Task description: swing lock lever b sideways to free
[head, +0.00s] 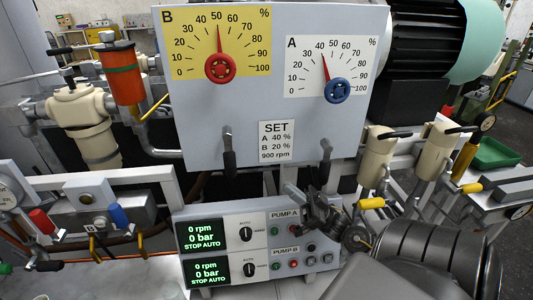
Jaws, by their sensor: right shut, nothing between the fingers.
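The grey panel carries a yellow B dial (185,60) with a red knob (221,67), its pointer near 50. The white A dial (352,55) has a blue knob (337,90), its pointer a little above 40. Under the B dial a lock lever with a black grip (229,160) hangs down at the panel's lower edge; I take it for lever b. A similar lever (325,163) hangs under the A dial. My right gripper (310,205) is shut and empty, in front of the pump box, below and right of lever b and apart from it. My left gripper is out of view.
The pump control box (255,205) stands below the panel; both displays read 0 rpm, 0 bar, STOP AUTO. A SET card (276,143) reads A 40 %, B 20 %, 900 rpm. Beige valve bodies and yellow-handled levers (371,204) stand to the right. Pipework fills the left.

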